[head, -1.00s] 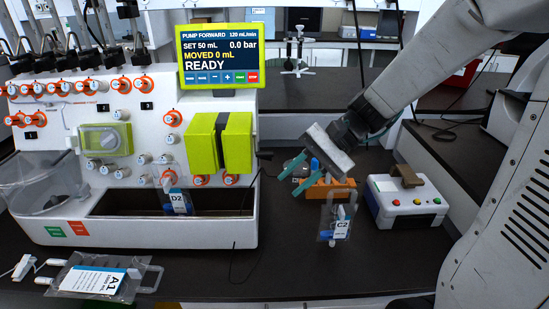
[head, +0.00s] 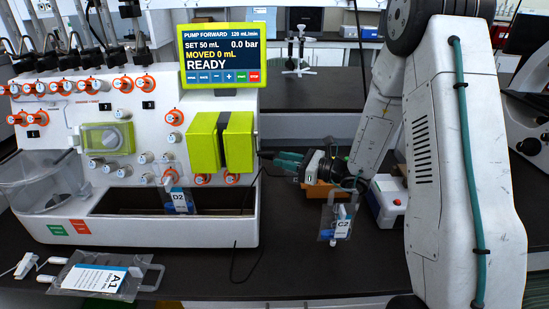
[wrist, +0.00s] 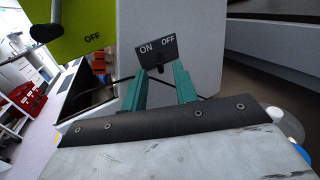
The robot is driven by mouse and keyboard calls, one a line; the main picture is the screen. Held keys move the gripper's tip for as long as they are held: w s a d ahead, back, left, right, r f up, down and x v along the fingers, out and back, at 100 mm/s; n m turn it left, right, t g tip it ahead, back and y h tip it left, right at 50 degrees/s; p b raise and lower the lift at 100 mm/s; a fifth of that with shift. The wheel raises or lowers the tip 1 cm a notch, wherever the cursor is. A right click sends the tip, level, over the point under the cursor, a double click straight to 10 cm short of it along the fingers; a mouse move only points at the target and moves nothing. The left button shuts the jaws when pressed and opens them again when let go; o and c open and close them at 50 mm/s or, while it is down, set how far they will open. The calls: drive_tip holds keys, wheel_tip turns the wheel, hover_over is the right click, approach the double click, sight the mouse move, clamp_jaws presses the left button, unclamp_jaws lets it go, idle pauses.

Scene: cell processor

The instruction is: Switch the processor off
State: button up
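The processor (head: 120,226) is a white machine at the left in the head view. Its screen (head: 220,55) is lit and reads READY. In the wrist view a dark switch plate (wrist: 156,48) marked ON and OFF sits on the processor's white side wall (wrist: 205,50). A small dark lever (wrist: 160,69) shows at the plate's lower edge. My gripper (head: 277,160) is at the processor's right side in the head view. In the wrist view my gripper (wrist: 161,73) is open, its teal fingers apart, pointing at the plate with the lever between their tips. Contact cannot be told.
A bag marked C2 (head: 341,229) stands in front of my wrist, by an orange block (head: 318,190). A white box (head: 386,203) is partly hidden by my arm. A bag marked A1 (head: 97,280) lies front left. A thin black cable (head: 236,262) hangs near the processor.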

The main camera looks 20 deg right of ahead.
drive_tip(key=x, duration=0.3)
drive_tip(key=shift+w+a, duration=0.15)
drive_tip(key=shift+a, duration=0.1)
drive_tip(key=shift+c, duration=0.3)
clamp_jaws()
